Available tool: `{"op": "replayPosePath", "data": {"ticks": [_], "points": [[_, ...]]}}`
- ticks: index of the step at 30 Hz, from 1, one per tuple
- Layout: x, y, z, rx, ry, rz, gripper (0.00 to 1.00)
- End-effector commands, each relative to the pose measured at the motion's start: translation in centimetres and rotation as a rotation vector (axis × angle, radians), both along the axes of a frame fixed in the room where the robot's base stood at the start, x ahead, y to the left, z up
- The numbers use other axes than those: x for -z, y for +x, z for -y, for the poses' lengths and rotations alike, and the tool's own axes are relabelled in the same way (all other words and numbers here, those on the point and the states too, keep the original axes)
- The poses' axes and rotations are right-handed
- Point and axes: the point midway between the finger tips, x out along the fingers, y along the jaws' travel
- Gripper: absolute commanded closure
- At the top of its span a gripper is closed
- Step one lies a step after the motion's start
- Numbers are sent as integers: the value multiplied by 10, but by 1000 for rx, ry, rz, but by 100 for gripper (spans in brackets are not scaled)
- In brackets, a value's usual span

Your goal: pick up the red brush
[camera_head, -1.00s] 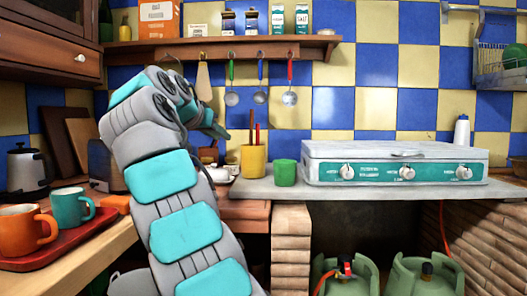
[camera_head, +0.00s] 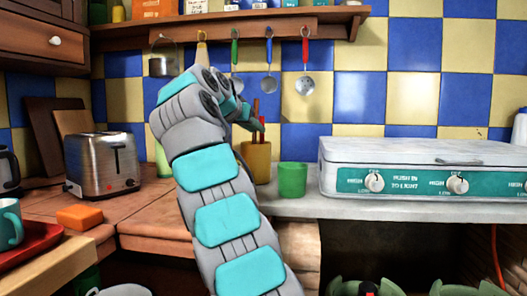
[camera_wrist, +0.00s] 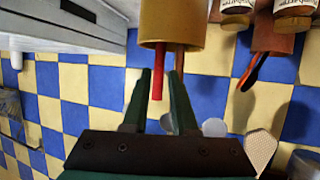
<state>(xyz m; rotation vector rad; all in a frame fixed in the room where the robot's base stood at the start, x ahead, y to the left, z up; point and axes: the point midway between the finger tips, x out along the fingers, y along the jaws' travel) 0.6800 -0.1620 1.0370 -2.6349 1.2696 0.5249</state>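The red brush (camera_wrist: 157,80) stands in a yellow pot (camera_head: 256,165) on the counter, left of the stove; only its upper part shows. In the wrist view the pot (camera_wrist: 176,22) appears upside down at the top. My gripper (camera_wrist: 162,74) is open, its two dark fingers on either side of the red brush, with visible gaps. A brown handle (camera_wrist: 180,62) also stands in the pot, close to the other finger. In the head view my arm partly covers the gripper, and the red brush (camera_head: 263,130) shows just beside it.
A green cup (camera_head: 292,180) stands right of the pot, and a white stove (camera_head: 415,165) beyond it. Several ladles (camera_head: 269,84) hang from the shelf (camera_head: 300,26) above. A toaster (camera_head: 102,165) and an orange block (camera_head: 79,217) are on the left counter.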

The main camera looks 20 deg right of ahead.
Motion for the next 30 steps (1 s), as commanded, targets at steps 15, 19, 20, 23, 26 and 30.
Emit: {"op": "replayPosePath", "data": {"ticks": [15, 19, 20, 23, 26, 30], "points": [[20, 29, 38, -1, 0, 2, 74], [20, 29, 37, -1, -1, 1, 74], [20, 28, 37, -1, -1, 1, 75], [20, 29, 37, -1, -1, 1, 86], [21, 29, 37, -1, -1, 1, 98], [21, 29, 37, -1, 0, 0, 100]]}}
